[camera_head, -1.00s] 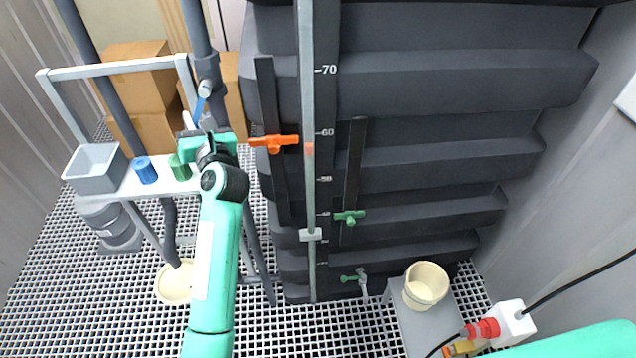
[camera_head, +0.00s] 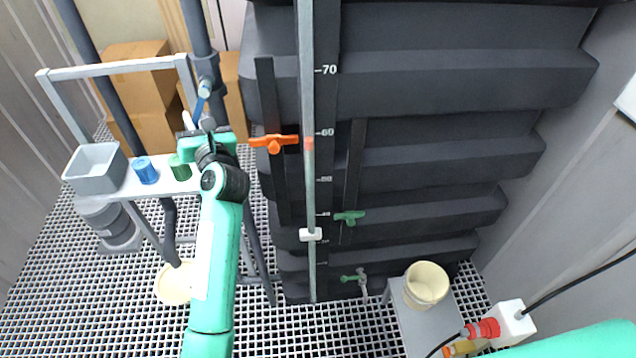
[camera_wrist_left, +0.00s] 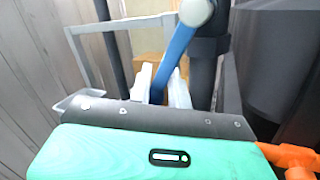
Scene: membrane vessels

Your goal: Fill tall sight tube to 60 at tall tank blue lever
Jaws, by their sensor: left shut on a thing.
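The blue lever (camera_head: 202,103) hangs from a valve on the grey pipe left of the dark tall tank (camera_head: 430,110). My left gripper (camera_head: 194,124) is shut on its lower end; the wrist view shows the blue lever (camera_wrist_left: 176,55) between two pale fingers (camera_wrist_left: 162,84). The tall sight tube (camera_head: 308,90) runs up the tank front beside a number scale. A red-orange float (camera_head: 309,143) in the tube sits slightly below the 60 mark (camera_head: 325,132). My right gripper is out of view.
An orange handle (camera_head: 274,143) and green handles (camera_head: 349,217) are on the tank front. A white clip (camera_head: 311,235) sits low on the tube. A shelf with a grey bin (camera_head: 97,170), blue cup (camera_head: 145,170) and green cup (camera_head: 180,168) stands left. A cream bucket (camera_head: 426,285) stands right.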

